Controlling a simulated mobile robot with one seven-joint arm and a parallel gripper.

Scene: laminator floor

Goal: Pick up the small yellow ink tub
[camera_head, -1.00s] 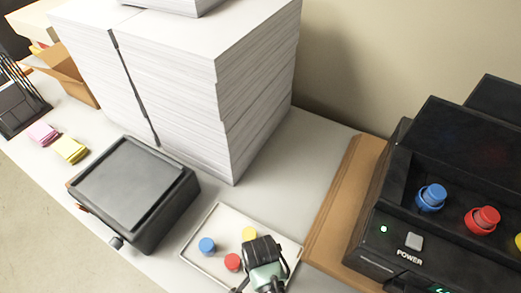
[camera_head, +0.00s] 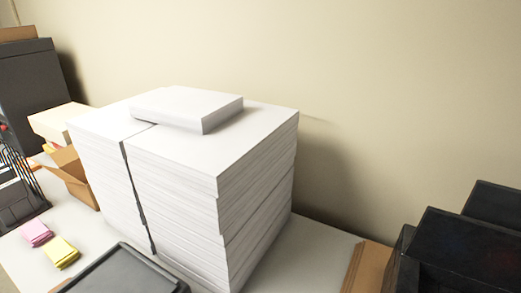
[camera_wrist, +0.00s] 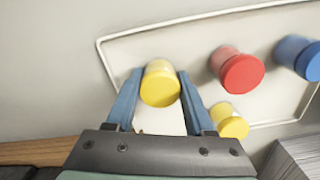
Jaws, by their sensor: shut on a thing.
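In the wrist view my gripper (camera_wrist: 160,84) is shut on a yellow ink tub (camera_wrist: 161,88), which sits between its two blue fingertips. The tub looks nearer to the camera than the others; the view does not clearly show its height over the tray. A second yellow tub (camera_wrist: 229,121) is just right of the right finger, on the pale tray (camera_wrist: 150,34). A red tub (camera_wrist: 238,70) and a blue tub (camera_wrist: 299,57) stand farther right. The head view now shows neither my gripper nor the tubs.
In the head view tall paper stacks (camera_head: 240,190) fill the middle. A dark box-like device (camera_head: 125,272) is in front, with yellow (camera_head: 61,252) and pink pads (camera_head: 35,233) to its left. A black machine (camera_head: 465,250) stands at the right.

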